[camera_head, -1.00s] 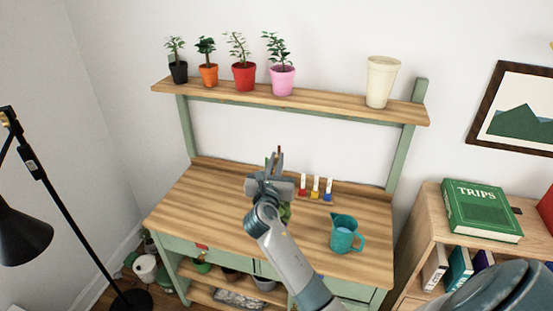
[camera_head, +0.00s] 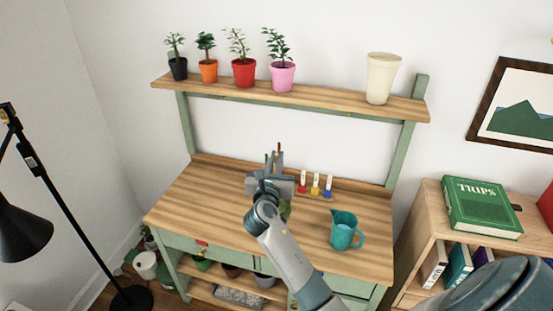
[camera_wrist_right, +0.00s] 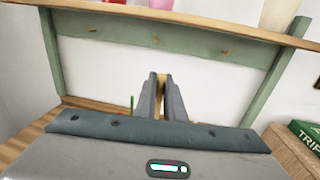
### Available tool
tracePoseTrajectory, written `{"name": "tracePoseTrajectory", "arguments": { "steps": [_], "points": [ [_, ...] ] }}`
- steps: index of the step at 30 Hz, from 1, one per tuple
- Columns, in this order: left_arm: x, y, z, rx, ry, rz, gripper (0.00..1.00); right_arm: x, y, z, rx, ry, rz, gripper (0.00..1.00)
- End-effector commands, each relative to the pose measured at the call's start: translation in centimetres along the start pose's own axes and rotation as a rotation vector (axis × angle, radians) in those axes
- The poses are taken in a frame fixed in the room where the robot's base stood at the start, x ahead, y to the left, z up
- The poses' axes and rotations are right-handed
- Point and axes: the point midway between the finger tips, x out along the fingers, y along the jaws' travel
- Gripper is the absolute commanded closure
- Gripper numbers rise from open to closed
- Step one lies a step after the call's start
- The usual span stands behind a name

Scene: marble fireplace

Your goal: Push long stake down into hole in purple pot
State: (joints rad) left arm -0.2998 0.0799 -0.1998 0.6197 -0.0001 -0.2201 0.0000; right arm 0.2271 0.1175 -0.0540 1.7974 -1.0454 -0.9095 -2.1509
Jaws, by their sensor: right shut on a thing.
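My right gripper (camera_head: 275,166) is above the middle of the wooden workbench, shut on a thin brown stake (camera_head: 279,147). The stake's upper end shows above the fingers. In the right wrist view the fingers (camera_wrist_right: 161,92) close around the wood-coloured stake (camera_wrist_right: 161,82). Green leaves (camera_head: 285,210) show beside my right arm, low on the bench. The purple pot is not visible; my arm and gripper cover that area, so I cannot tell how the stake sits relative to its hole. My left gripper is not in view.
A thin green stick (camera_head: 267,158) stands just left of the gripper. Small labelled bottles (camera_head: 315,186) and a teal jug (camera_head: 344,231) are to the right. The shelf (camera_head: 325,106) holds several potted plants and a cream pot (camera_head: 382,78). The bench's left side is clear.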

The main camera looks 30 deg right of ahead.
Motion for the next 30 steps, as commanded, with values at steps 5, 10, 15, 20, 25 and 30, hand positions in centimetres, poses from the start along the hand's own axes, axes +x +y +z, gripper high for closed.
{"name": "tracePoseTrajectory", "arguments": {
  "steps": [5,10,15,20,25,30],
  "points": [
    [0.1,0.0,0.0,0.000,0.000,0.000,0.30,0.0,0.0,-0.5,0.000,0.000,0.000,1.00],
    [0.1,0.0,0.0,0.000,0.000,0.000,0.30,0.0,0.0,-0.8,0.000,-0.001,0.000,1.00],
    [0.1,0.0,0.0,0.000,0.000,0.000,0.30,0.0,0.0,-0.9,0.000,-0.001,0.000,1.00],
    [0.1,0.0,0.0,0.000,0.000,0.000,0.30,0.0,0.0,-0.9,0.000,-0.001,0.000,1.00],
    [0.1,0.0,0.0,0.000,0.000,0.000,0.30,0.0,0.0,-0.9,0.000,-0.001,0.000,1.00],
    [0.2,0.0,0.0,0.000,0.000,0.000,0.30,0.0,0.0,-1.3,-0.001,0.000,0.000,1.00]
  ]
}}
